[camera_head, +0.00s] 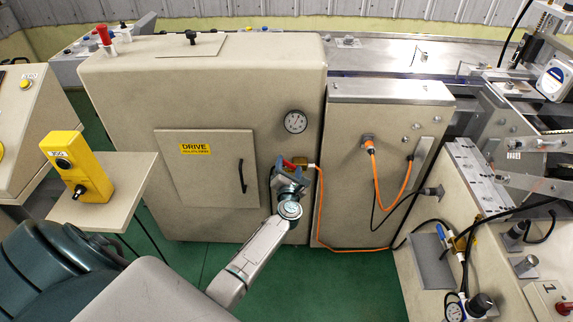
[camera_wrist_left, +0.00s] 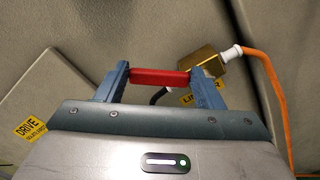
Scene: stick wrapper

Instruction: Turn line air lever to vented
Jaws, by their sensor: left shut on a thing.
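The line air lever has a red handle (camera_wrist_left: 160,78), which lies roughly level between the two blue-grey fingers of my left gripper (camera_wrist_left: 163,82) in the left wrist view. The fingers are shut on the handle's two ends. The lever's brass valve body (camera_wrist_left: 209,62) sits just right of the handle, with a white fitting and an orange hose (camera_wrist_left: 262,62) leaving it. A yellow label (camera_wrist_left: 203,97) below the valve is partly hidden by the right finger. In the head view, my left gripper (camera_head: 288,172) is at the red handle (camera_head: 289,164) on the beige cabinet. My right gripper is not in view.
The cabinet (camera_head: 240,95) carries a DRIVE door (camera_head: 207,182) with a black handle left of the valve, and a round gauge (camera_head: 295,121) above it. The orange hose runs right to a second box (camera_head: 385,150). A yellow control box (camera_head: 77,165) stands at left.

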